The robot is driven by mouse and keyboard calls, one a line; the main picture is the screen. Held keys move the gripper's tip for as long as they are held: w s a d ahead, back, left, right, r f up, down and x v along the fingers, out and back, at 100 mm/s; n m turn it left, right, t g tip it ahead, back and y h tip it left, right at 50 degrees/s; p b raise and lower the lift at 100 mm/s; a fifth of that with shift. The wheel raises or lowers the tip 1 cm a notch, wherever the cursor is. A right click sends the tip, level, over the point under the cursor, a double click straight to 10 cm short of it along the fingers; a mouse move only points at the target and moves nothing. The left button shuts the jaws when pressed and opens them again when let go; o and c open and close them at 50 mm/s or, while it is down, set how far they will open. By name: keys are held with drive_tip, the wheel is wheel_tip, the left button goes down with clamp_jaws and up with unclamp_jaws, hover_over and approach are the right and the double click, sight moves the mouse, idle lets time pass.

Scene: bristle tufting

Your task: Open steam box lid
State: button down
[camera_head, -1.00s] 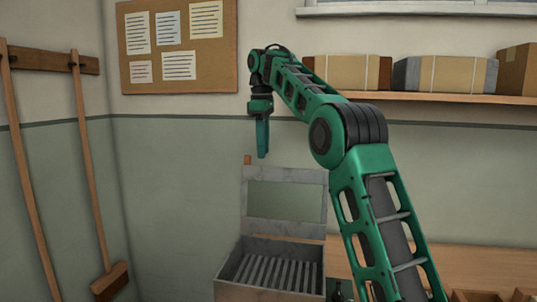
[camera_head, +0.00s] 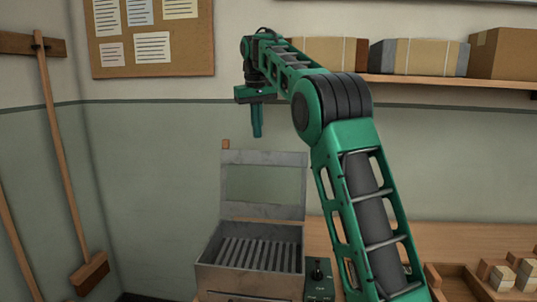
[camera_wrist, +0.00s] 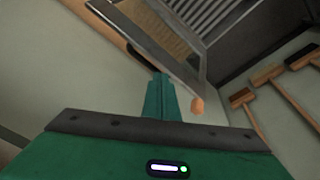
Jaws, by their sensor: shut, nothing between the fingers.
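The steam box (camera_head: 248,262) stands on the bench at the lower middle of the head view. Its framed lid (camera_head: 262,212) stands upright at the back, and the slatted inside shows. A small wooden tab (camera_head: 226,144) sticks up at the lid's top left corner; it also shows in the wrist view (camera_wrist: 197,105). My gripper (camera_head: 257,130) hangs pointing down above the lid's top edge, apart from it in the head view. Its fingers (camera_wrist: 160,92) are closed together and empty. In the wrist view the lid frame (camera_wrist: 165,62) and slats lie beyond the fingertips.
A control panel (camera_head: 318,277) with a knob sits right of the box. Wooden blocks (camera_head: 503,277) and a tray lie at the right of the bench. A shelf (camera_head: 425,81) with boxes is behind my arm. Brooms (camera_head: 70,170) hang at the left wall.

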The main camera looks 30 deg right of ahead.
drive_tip(key=d+m, duration=0.5)
drive_tip(key=m, duration=0.2)
drive_tip(key=w+d+f+t, duration=0.1)
drive_tip(key=w+d+f, duration=0.1)
drive_tip(key=f, duration=0.7)
drive_tip(key=shift+w+f+h, duration=0.25)
drive_tip(key=shift+w+h, duration=0.15)
drive_tip(key=shift+w, duration=0.15)
drive_tip(key=shift+a, duration=0.1)
drive_tip(key=s+a, duration=0.1)
drive_tip(key=s+a+r, duration=0.1)
drive_tip(key=s, duration=0.2)
drive_tip(key=shift+s+a+r, duration=0.1)
drive_tip(key=shift+a+r, duration=0.25)
drive_tip(key=shift+a, duration=0.05)
drive_tip(key=s+a+v, duration=0.1)
drive_tip(key=v, duration=0.8)
drive_tip(key=shift+s, duration=0.35)
